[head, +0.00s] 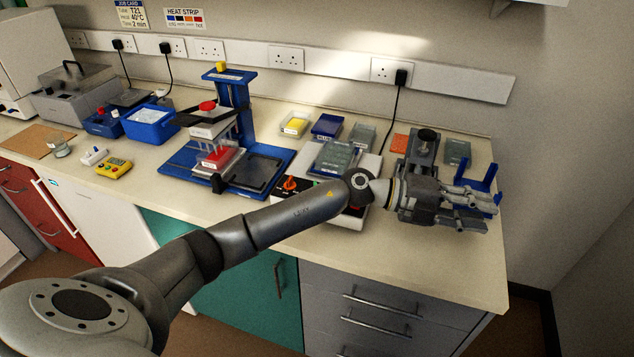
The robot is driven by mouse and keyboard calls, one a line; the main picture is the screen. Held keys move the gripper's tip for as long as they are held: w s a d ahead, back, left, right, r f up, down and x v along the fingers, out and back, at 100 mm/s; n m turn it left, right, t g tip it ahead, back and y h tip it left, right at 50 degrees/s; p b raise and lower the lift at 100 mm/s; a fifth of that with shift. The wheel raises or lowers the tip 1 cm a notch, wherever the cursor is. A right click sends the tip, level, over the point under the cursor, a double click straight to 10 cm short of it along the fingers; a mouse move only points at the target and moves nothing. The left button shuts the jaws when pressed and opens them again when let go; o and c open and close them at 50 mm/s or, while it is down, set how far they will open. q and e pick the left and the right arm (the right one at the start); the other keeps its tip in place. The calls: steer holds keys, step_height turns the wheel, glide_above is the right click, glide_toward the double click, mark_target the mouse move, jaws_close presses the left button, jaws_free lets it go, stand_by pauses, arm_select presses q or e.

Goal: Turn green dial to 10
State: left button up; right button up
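A white device (357,220) with a dark front panel stands right of centre on the bench. An orange dial (290,184) shows at the left of its panel. My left arm crosses in front of the panel and hides much of it. I cannot make out a green dial; it may be behind my arm. My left gripper (492,210) is to the right of the device, its fingers pointing right, spread apart with nothing seen between them. It is in front of a blue holder (490,179). My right gripper is not in view.
A blue stand (238,95) with a multi-tip head is left of the device. A grey upright unit (424,150) with a black knob is behind my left gripper. Small trays (327,126) line the back. The front right bench top (420,265) is clear.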

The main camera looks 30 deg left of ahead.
arm_select(q)
steer(key=w+a+f+m+g+y, duration=0.2)
steer(key=a+f+g+y, duration=0.15)
steer(key=a, duration=0.25)
step_height(320, 180, up, 3)
steer(key=n+g+y, duration=0.3)
steer(key=n+y, duration=0.1)
steer(key=y, duration=0.8)
glide_above(315, 182)
steer(key=s, duration=0.1)
steer(key=f+p, duration=0.1)
steer(key=f, duration=0.2)
steer(key=f+p, duration=0.1)
steer(key=f, duration=0.2)
steer(key=f+p, duration=0.1)
steer(key=f, duration=0.2)
steer(key=shift+d+f, duration=0.2)
steer(key=shift+d, duration=0.2)
steer(key=shift+f, duration=0.65)
jaws_close()
